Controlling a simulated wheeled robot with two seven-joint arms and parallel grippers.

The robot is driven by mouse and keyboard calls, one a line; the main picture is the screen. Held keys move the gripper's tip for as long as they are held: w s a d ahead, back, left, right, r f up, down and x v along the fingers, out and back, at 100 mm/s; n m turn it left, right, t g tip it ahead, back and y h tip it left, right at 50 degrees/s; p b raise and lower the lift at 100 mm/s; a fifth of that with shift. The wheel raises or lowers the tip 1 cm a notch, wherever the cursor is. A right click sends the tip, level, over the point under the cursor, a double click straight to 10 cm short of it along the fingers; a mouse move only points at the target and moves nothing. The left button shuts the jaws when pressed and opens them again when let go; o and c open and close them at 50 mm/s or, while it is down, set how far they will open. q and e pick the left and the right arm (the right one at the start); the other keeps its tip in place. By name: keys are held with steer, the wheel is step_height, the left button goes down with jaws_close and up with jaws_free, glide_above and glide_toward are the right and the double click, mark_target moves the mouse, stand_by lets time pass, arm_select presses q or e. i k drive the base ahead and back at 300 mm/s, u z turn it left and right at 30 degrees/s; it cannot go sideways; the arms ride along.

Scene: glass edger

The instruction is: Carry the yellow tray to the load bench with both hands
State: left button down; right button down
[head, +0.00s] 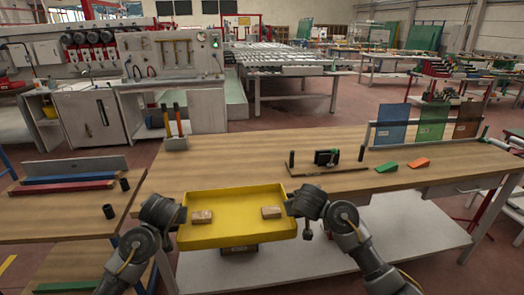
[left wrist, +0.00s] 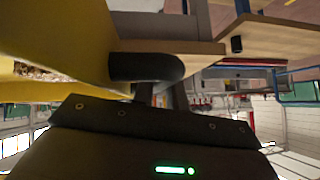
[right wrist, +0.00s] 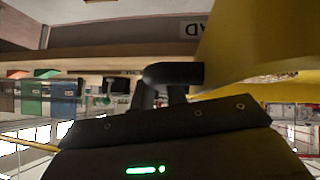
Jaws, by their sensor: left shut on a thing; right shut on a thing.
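The yellow tray (head: 235,238) is in the lower middle of the head view, in front of and partly overlapping the near edge of the wooden bench (head: 260,155). The wrist views show yellow tray wall beside dark fingers at the left (left wrist: 85,45) and right (right wrist: 240,40). Whether the tray touches the bench is unclear.
On the bench stand a tool holder (head: 176,143), a dark device on a bar (head: 326,158), green (head: 387,167) and orange (head: 417,162) wedges, and a rack of coloured panels (head: 432,118). A side table (head: 65,205) stands at the left. The bench's middle is clear.

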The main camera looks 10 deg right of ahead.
mark_target(237, 175)
steer(key=i, duration=1.05)
